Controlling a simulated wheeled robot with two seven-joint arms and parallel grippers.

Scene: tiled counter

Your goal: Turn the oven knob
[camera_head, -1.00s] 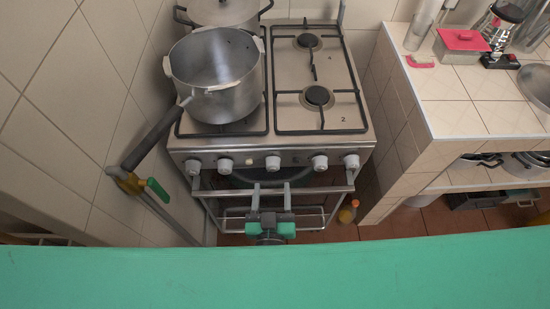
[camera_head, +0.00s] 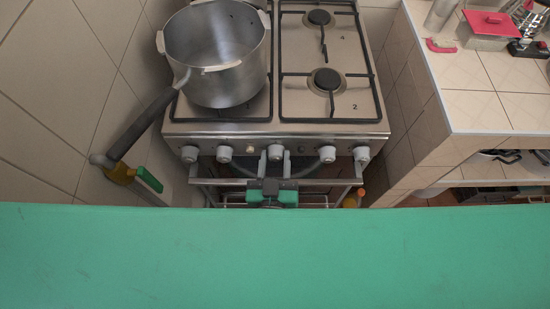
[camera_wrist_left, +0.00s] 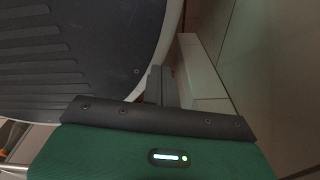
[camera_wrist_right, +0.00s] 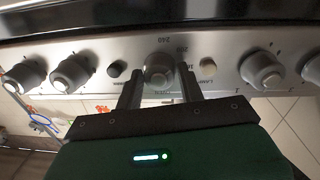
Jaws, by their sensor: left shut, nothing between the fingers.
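The oven front has a row of round grey knobs; the middle knob (camera_head: 275,152) shows large in the right wrist view (camera_wrist_right: 158,68). My right gripper (camera_head: 274,165) is at this knob. In the right wrist view its two fingers (camera_wrist_right: 160,78) stand apart, one on each side of the knob; I cannot tell whether they touch it. My left gripper (camera_wrist_left: 161,72) shows only in the left wrist view, where its fingers are together and empty, away from the knobs.
A large metal pot (camera_head: 215,60) stands on the stove's left burners. The right burners (camera_head: 327,79) are empty. A tiled counter (camera_head: 480,85) is at the right. A dark bar (camera_head: 142,125) with a yellow and green fitting is by the left wall. Below the knobs is the oven handle bar (camera_head: 330,181).

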